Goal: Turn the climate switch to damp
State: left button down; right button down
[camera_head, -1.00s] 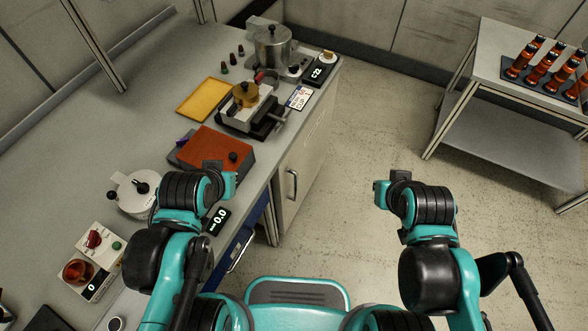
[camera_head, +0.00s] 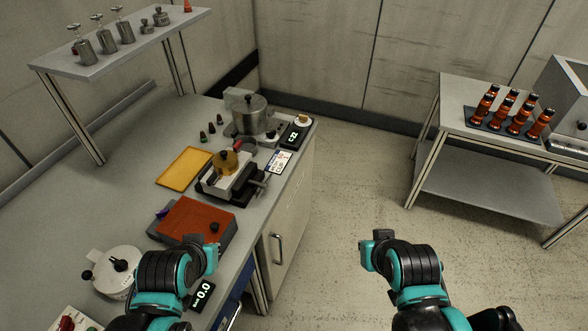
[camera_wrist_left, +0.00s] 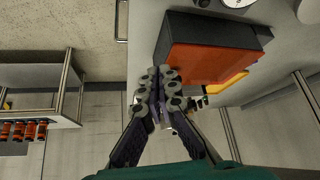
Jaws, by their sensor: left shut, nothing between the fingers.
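No climate switch with a readable damp mark can be made out. Knobs in the head view include a pale knob (camera_head: 303,119) beside a small black display (camera_head: 294,137) at the bench's far right end, and a red knob (camera_head: 67,323) cut off at the bottom left. My left gripper (camera_head: 212,258) is above the bench's front edge, near a red-topped box (camera_head: 197,221). In the left wrist view its fingers (camera_wrist_left: 161,78) are together and empty, with the box beyond them. My right gripper (camera_head: 366,256) is over open floor; its fingers cannot be made out.
The bench (camera_head: 110,205) also holds a metal pot (camera_head: 250,115), a clamp device (camera_head: 230,178), a yellow tray (camera_head: 185,167) and a white round pot (camera_head: 118,271). A shelf (camera_head: 120,45) with metal vessels stands behind. A side table (camera_head: 490,185) holds orange bottles (camera_head: 515,113). Floor between is clear.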

aim_at(303, 119)
jog(key=i+l, duration=0.4)
jog(key=l, duration=0.15)
jog(key=i+l+z, duration=0.1)
jog(key=i+l, duration=0.35)
jog(key=l, duration=0.15)
